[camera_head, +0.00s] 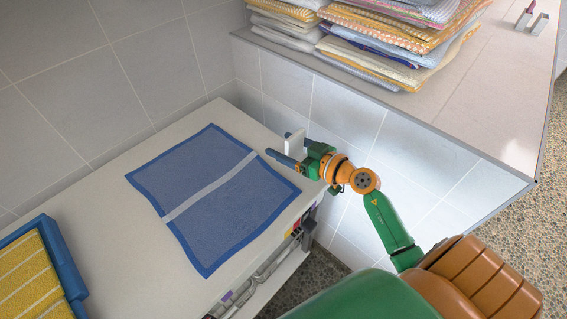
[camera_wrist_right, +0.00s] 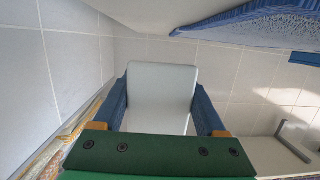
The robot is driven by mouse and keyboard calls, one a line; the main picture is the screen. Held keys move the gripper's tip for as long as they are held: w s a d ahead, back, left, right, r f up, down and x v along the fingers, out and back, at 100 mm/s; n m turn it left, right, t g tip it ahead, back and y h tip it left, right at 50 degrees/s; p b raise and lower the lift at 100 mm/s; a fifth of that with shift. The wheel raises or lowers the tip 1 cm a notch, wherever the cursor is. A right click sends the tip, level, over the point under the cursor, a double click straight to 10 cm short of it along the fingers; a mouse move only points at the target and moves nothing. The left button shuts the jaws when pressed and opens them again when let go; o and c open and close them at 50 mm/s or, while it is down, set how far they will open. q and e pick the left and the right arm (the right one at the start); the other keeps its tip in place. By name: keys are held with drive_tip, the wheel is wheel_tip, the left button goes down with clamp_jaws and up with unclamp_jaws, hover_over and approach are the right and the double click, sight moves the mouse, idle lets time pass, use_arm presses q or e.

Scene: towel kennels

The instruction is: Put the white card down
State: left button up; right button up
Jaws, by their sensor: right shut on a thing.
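My right gripper (camera_head: 279,144) is shut on the white card (camera_head: 297,141) near the right edge of the white table (camera_head: 110,235). The card stands up between its two blue fingers. In the right wrist view the white card (camera_wrist_right: 162,80) is a pale rounded plate between the blue fingers of the right gripper (camera_wrist_right: 161,92). In the head view the gripper is just right of the far right part of a blue towel with a grey stripe (camera_head: 225,210). Whether the card touches the table cannot be told. My left gripper is not in view.
A blue tray (camera_head: 66,262) with a yellow striped cloth (camera_head: 28,285) is at the left. Folded towels (camera_head: 395,45) are piled on a tiled ledge (camera_head: 470,85) at the upper right. Bare table lies around the blue towel. Several items sit below the table's right edge.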

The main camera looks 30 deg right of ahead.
drive_tip(key=shift+w+d+f, duration=0.1)
drive_tip(key=shift+w+f, duration=0.1)
drive_tip(key=shift+f, duration=0.3)
wheel_tip(320, 180, down, 3)
drive_tip(key=b, duration=0.3)
drive_tip(key=shift+f, duration=0.1)
drive_tip(key=shift+w, duration=0.15)
drive_tip(key=o, duration=1.4)
